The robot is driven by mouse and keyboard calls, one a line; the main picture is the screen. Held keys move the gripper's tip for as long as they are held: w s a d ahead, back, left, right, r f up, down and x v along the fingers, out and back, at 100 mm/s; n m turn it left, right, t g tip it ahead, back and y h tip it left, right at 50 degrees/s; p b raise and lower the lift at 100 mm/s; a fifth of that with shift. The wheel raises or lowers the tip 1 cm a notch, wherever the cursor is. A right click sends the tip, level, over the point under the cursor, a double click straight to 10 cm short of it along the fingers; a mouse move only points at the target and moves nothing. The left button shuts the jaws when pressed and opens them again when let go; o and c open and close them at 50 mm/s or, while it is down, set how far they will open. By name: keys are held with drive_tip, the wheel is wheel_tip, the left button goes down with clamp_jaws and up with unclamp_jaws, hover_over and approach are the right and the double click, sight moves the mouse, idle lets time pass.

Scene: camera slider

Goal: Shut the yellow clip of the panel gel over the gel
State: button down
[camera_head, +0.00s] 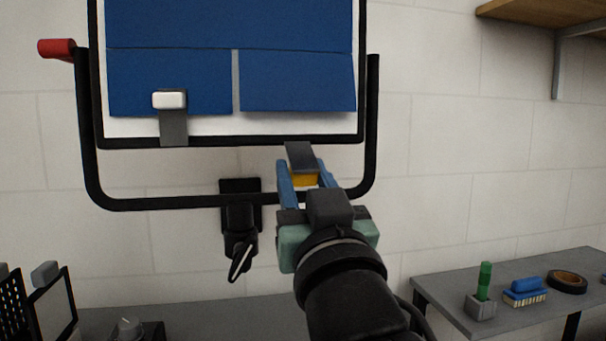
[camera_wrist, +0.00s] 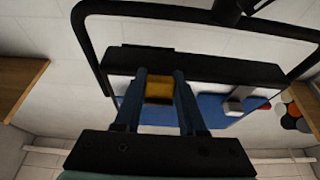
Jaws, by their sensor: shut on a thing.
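The panel has a blue gel (camera_head: 295,85) over a white face in a black frame, held by a black yoke. The yellow clip (camera_head: 304,180) is on a dark grey flap (camera_head: 299,156) at the panel's lower edge, right of centre. The flap hangs out and down, away from the gel. My gripper (camera_head: 305,173) comes from below, with its blue fingers on either side of the yellow clip, shut on it. In the wrist view the clip (camera_wrist: 159,90) sits between the two fingers. A white clip (camera_head: 169,100) lies over the gel's lower left part.
The black yoke bar (camera_head: 150,204) runs below the panel, close to my gripper. A black wall mount (camera_head: 240,215) with a lever is left of my arm. A grey bench (camera_head: 540,290) with a brush and tape is at right. A wooden shelf (camera_head: 540,9) is upper right.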

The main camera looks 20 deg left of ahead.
sight(299, 148)
drive_tip(key=shift+s+d+r+g+h+p, duration=0.2)
drive_tip(key=shift+r+g+h+p, duration=0.4)
drive_tip(key=shift+p, duration=1)
drive_tip(key=shift+s+d+r+g+h+p, duration=0.15)
drive_tip(key=shift+r+g+h+p, duration=0.4)
drive_tip(key=shift+p, duration=1)
drive_tip(key=g, duration=0.1)
drive_tip(key=g+h+p, duration=0.1)
drive_tip(key=r+g+p, duration=0.1)
drive_tip(key=shift+s+r+g+h, duration=0.1)
drive_tip(key=shift+s+g+h, duration=0.15)
drive_tip(key=shift+h, duration=0.1)
drive_tip(key=shift+r+g+h, duration=0.5)
drive_tip(key=shift+g+h, duration=0.3)
drive_tip(key=shift+g, duration=0.4)
drive_tip(key=g+h, duration=0.1)
drive_tip(key=r+g, duration=0.1)
drive_tip(key=shift+w+r+g+h, duration=0.2)
drive_tip(key=shift+g+h, duration=0.2)
drive_tip(key=shift+w+a+r+g+h, duration=0.15)
drive_tip(key=shift+r+g+h, duration=0.1)
drive_tip(key=shift+g+h, duration=0.25)
drive_tip(key=shift+w+a+r+g+h, duration=0.1)
drive_tip(key=shift+r+g+h, duration=0.2)
drive_tip(key=shift+g, duration=0.3)
drive_tip(key=shift+w+a+r+g+h, duration=0.2)
drive_tip(key=shift+g+h, duration=0.3)
drive_tip(key=shift+g, duration=0.2)
drive_tip(key=shift+w+r+g, duration=0.1)
drive_tip(key=shift+g, duration=0.2)
